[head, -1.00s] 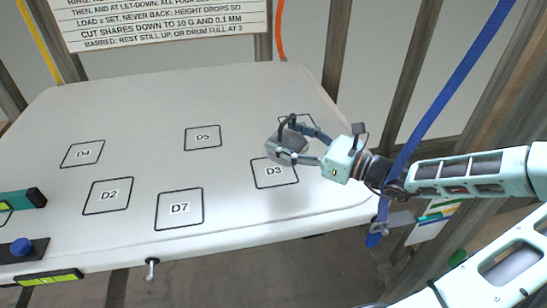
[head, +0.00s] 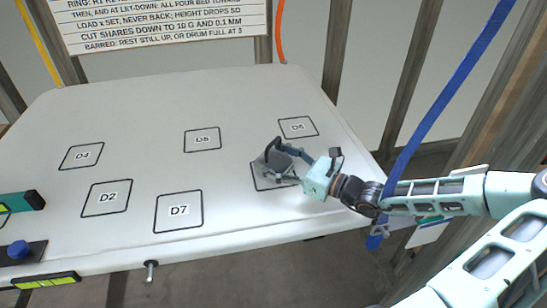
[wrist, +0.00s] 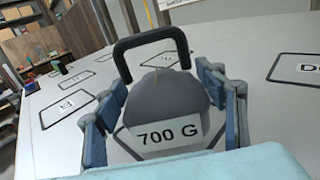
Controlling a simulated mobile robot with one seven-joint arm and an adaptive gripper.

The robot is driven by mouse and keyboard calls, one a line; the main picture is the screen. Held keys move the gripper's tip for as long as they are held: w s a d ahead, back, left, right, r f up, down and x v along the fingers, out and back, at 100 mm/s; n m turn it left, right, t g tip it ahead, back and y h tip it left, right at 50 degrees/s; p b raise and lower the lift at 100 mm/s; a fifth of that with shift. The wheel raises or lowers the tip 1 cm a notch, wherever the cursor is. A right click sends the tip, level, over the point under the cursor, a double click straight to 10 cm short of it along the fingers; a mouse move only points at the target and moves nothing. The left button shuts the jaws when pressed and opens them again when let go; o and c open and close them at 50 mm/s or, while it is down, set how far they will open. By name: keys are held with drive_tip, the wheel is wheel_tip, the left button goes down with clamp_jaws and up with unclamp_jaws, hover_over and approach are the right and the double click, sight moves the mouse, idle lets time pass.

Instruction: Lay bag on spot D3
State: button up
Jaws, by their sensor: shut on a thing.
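The bag (head: 276,158) is a small grey rounded weight with a black handle; its "700 G" label shows in the wrist view (wrist: 160,137). My gripper (head: 284,166) is shut on it, one finger on each side. The bag is over the black outline of spot D3 (head: 258,186), and its base and my gripper hide the D3 label. The outline's lower left edge shows beside the bag. I cannot tell whether the bag touches the white surface or hangs just above it.
The white board (head: 130,115) bears other outlined spots: D5 (head: 202,139), D7 (head: 180,211), D2 (head: 107,197) and D4 (head: 82,155). These are empty. A blue strap (head: 440,100) hangs at the right. A blue knob (head: 18,248) and levels sit at the left edge.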

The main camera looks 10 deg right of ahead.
drive_tip(key=o, duration=1.8)
drive_tip(key=shift+f, duration=0.1)
drive_tip(key=shift+o, duration=0.2)
drive_tip(key=b+v, duration=0.1)
drive_tip(key=v, duration=1.1)
drive_tip(key=shift+r, duration=0.2)
